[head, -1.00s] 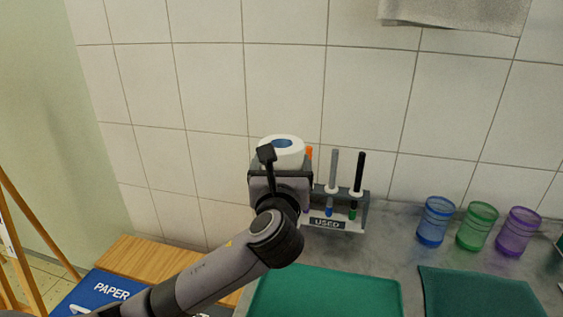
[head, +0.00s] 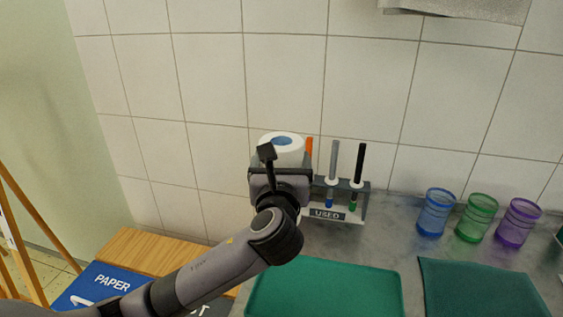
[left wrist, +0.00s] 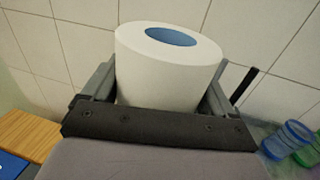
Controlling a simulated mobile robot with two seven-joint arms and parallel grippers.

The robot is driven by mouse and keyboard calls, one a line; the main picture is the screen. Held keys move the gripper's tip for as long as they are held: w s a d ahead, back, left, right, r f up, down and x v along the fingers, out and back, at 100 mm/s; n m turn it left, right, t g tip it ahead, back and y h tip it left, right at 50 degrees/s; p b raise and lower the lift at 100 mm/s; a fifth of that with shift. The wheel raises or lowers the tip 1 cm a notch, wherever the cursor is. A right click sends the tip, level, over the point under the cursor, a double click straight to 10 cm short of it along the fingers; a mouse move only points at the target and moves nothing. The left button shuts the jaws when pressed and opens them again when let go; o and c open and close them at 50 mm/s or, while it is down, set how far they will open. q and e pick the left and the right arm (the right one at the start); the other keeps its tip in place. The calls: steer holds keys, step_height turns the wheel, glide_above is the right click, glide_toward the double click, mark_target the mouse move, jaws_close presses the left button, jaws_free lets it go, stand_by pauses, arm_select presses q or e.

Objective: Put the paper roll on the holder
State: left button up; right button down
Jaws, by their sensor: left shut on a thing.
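The white paper roll (head: 283,147) with a blue core is held upright by my left gripper near the tiled wall. In the left wrist view the roll (left wrist: 168,75) sits between the two fingers of my left gripper (left wrist: 160,100), which is shut on it. In the head view my left wrist hides the lower part of the roll and what lies beneath it. I cannot make out a paper roll holder in these frames. My right gripper is not in view.
A rack labelled USED (head: 340,214) with brushes or markers stands right beside my left gripper. Blue (head: 436,213), green (head: 477,219) and purple (head: 519,222) cups stand further right. Green trays (head: 330,300) lie in front. A blue PAPER bin (head: 95,285) is at lower left.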

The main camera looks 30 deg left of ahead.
arm_select(q)
steer(key=shift+f+b, duration=1.25)
steer(key=shift+f, duration=1.65)
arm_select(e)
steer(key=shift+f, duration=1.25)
arm_select(q)
steer(key=o, duration=0.9)
step_height(320, 180, up, 2)
steer(key=p, duration=0.2)
steer(key=shift+r+p, duration=0.2)
steer(key=shift+p, duration=0.2)
steer(key=shift+r+p, duration=0.95)
steer(key=shift+p, duration=0.3)
step_height(320, 180, up, 4)
steer(key=p, duration=0.4)
steer(key=shift+f+p, duration=0.1)
steer(key=shift+p, duration=0.25)
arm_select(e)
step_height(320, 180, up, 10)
